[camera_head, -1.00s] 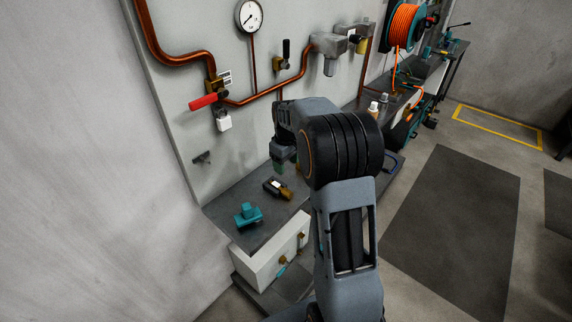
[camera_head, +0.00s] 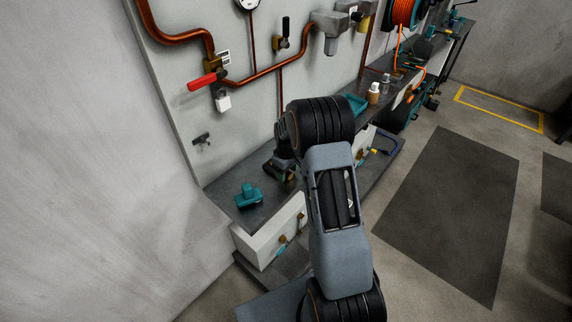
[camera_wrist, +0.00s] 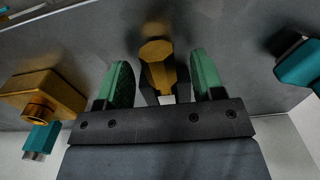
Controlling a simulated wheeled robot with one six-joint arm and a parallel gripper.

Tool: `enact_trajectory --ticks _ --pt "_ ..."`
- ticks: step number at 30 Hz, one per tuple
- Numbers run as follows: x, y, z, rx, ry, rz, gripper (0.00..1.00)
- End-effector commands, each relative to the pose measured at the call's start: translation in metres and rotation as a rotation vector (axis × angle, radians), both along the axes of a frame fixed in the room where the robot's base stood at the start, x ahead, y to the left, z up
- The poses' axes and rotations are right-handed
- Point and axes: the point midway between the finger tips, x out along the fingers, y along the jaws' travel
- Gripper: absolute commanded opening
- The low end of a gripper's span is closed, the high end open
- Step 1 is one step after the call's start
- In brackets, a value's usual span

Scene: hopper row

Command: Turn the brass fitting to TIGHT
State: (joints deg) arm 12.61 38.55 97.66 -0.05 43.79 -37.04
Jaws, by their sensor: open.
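In the wrist view a brass fitting (camera_wrist: 158,62) with a faceted head sits on a dark body, between the two green fingers of my gripper (camera_wrist: 160,82). The fingers are open, one on each side of the brass, with a visible gap on both sides. In the head view my gripper (camera_head: 286,168) is low over the dark bench top, and my wrist and arm hide most of the fitting. No TIGHT marking is legible.
A brass block (camera_wrist: 42,95) with a teal part below is left in the wrist view; a teal object (camera_wrist: 300,65) is right. In the head view a teal tool (camera_head: 248,196) lies on the bench above a white box (camera_head: 262,250). A red-handled valve (camera_head: 205,80) is on the wall panel.

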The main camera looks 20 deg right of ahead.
Motion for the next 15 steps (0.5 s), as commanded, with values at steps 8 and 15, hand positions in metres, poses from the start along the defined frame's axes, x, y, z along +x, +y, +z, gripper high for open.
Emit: enact_trajectory --ticks 8,15 --pt "-0.0001 0.0002 -0.0075 0.0 0.0 0.0 0.62" --pt "0.0 0.0003 -0.0073 0.0 0.0 0.0 0.57"
